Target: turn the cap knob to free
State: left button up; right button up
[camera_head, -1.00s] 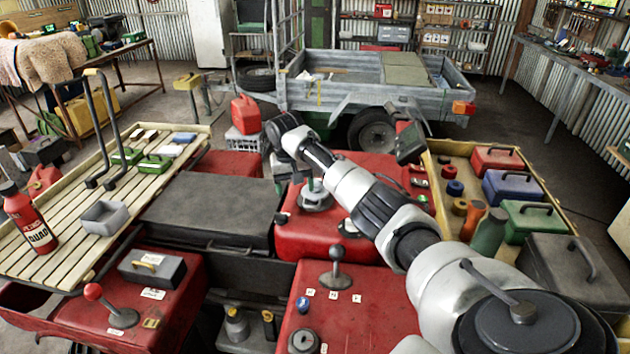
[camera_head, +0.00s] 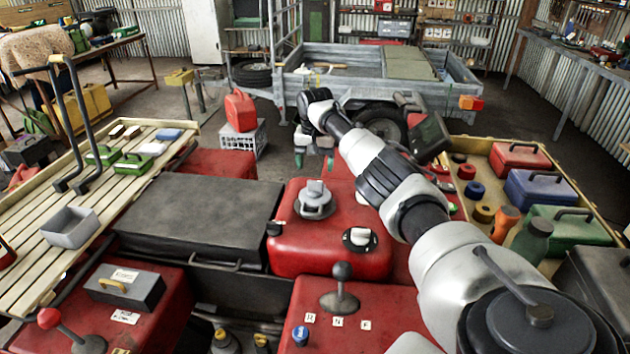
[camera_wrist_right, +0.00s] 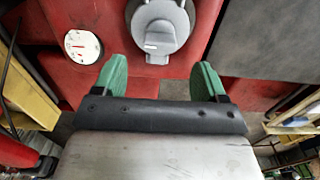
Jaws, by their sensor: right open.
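The cap knob is a round grey cap with a raised grip bar (camera_head: 315,198) on top of the red tank (camera_head: 290,251). In the right wrist view the cap knob (camera_wrist_right: 158,28) is at the top centre, its bar running roughly up and down, with a small white mark. My right gripper (camera_head: 315,162) is open and empty, past the far side of the cap and apart from it. In the right wrist view its green fingertips (camera_wrist_right: 160,76) are spread wide, with the cap beyond the gap between them. My left gripper is not in view.
A white round gauge (camera_head: 359,239) sits on the tank beside the cap. A lever with a black ball (camera_head: 341,272) stands on the red panel in front. A dark seat (camera_head: 200,218) lies left; a wooden tray of boxes and rolls (camera_head: 585,222) lies right.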

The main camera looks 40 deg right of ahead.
aim_at(315, 181)
jog(key=f, duration=0.6)
jog(key=shift+w+d+f, duration=0.1)
jog(key=shift+w, duration=0.1)
jog(key=shift+s+f, duration=0.1)
jog(key=shift+f, duration=0.25)
jog(key=c, duration=0.7)
jog(key=shift+c, duration=1.1)
